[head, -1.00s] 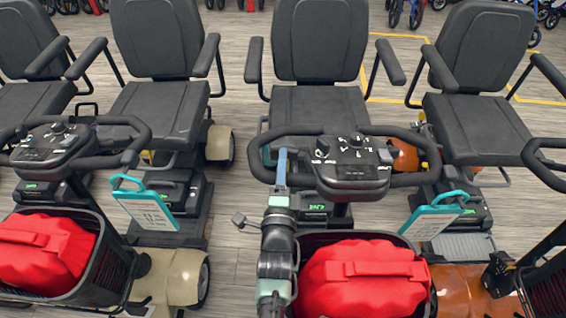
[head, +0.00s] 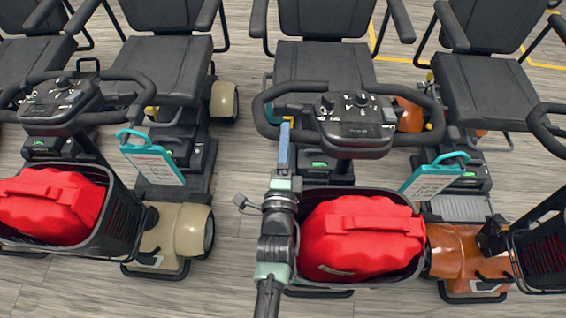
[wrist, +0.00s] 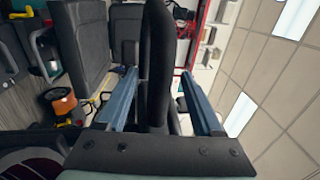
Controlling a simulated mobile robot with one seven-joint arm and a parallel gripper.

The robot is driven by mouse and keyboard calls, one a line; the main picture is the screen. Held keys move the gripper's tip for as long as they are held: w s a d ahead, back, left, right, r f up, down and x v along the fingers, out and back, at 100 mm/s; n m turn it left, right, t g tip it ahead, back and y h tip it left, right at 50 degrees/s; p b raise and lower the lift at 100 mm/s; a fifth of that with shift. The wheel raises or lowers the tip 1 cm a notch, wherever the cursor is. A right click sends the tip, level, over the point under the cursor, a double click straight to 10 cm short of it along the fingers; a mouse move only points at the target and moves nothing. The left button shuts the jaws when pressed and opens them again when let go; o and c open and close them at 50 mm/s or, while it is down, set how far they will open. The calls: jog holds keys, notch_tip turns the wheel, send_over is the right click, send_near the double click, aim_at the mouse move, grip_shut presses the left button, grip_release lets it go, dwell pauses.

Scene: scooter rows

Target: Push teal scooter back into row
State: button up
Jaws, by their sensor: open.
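The scooter in the middle (head: 355,125) stands between a beige and an orange one; its handlebar loop, black seat (head: 323,68) and basket show. Its bodywork is mostly hidden by the basket and my arm, so I cannot clearly see its teal colour. A red bag (head: 360,240) fills its basket. My gripper (head: 285,128) is at the lower left of its handlebar loop, pointing away from the camera. In the wrist view my gripper (wrist: 159,75) is open, its blue fingers on either side of a black bar (wrist: 158,60). I cannot tell whether they touch it.
The beige scooter (head: 190,230) stands to the left, the orange scooter (head: 455,255) to the right. Both neighbours have teal-framed tags (head: 152,160) leaning near their decks. A strip of bare wood floor (head: 235,165) separates the beige and middle scooters. Yellow lines (head: 540,62) mark the floor behind.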

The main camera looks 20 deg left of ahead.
jog(key=v, duration=0.7)
jog(key=shift+s, duration=0.1)
